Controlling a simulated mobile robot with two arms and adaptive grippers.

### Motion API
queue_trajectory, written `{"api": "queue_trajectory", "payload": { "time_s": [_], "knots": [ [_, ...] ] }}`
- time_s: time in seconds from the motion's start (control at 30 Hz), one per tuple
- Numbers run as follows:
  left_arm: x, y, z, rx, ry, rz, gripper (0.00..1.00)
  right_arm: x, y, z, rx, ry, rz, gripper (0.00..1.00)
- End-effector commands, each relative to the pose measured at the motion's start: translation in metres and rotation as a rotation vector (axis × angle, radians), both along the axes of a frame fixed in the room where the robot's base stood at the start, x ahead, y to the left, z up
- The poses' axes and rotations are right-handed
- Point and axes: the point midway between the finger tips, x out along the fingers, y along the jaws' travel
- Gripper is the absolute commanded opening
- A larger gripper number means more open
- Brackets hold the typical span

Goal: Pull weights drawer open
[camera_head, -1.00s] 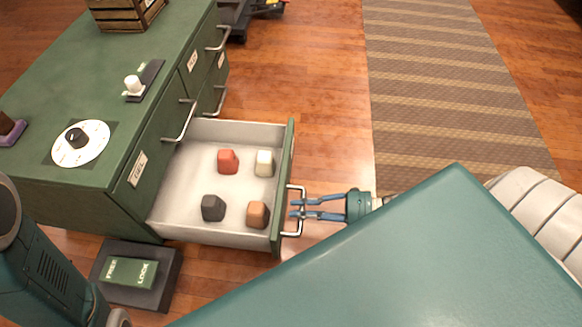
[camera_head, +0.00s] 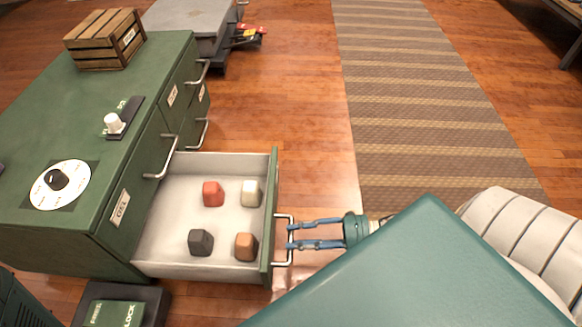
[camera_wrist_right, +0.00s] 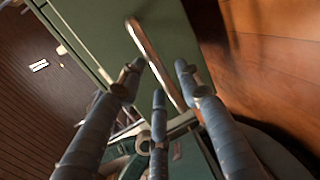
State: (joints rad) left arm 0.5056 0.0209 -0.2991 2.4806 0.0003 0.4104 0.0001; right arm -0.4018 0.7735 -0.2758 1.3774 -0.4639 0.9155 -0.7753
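The green drawer (camera_head: 270,215) stands pulled out from the low cabinet (camera_head: 60,240), with its white inside showing. Inside lie a red block (camera_head: 213,194), a cream block (camera_head: 251,193), a dark grey block (camera_head: 201,242) and an orange-brown block (camera_head: 246,246). The metal handle (camera_head: 289,256) is on its front. My right gripper (camera_head: 289,235) is at the handle, its fingers spread apart. In the right wrist view the handle bar (camera_wrist_right: 148,48) runs between the fingers (camera_wrist_right: 158,72), with narrow gaps beside it. My left gripper is out of view.
On the cabinet top are a white dial (camera_head: 72,192), a white knob on a dark plate (camera_head: 114,124) and a wooden crate (camera_head: 104,40). Other closed drawers have handles (camera_head: 163,160). A dark box with a green top (camera_head: 118,314) sits on the floor. A striped rug (camera_head: 405,110) lies to the right.

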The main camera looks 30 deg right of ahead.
Motion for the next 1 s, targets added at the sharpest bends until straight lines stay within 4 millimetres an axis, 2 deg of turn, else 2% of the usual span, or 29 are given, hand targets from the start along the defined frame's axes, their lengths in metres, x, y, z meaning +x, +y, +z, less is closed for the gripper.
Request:
{"api": "queue_trajectory", "payload": {
  "time_s": [0.2,0.43,0.6,1.0],
  "knots": [
    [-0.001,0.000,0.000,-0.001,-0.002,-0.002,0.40,-0.029,-0.039,0.008,-0.004,0.005,0.000,0.34],
    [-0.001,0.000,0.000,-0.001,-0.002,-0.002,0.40,-0.051,-0.069,0.016,-0.003,0.003,0.000,0.34],
    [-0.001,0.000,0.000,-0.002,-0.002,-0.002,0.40,-0.057,-0.077,0.019,-0.001,0.001,0.001,0.34],
    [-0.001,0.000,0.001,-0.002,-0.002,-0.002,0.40,-0.057,-0.078,0.019,-0.001,0.001,0.001,0.34]
  ]
}}
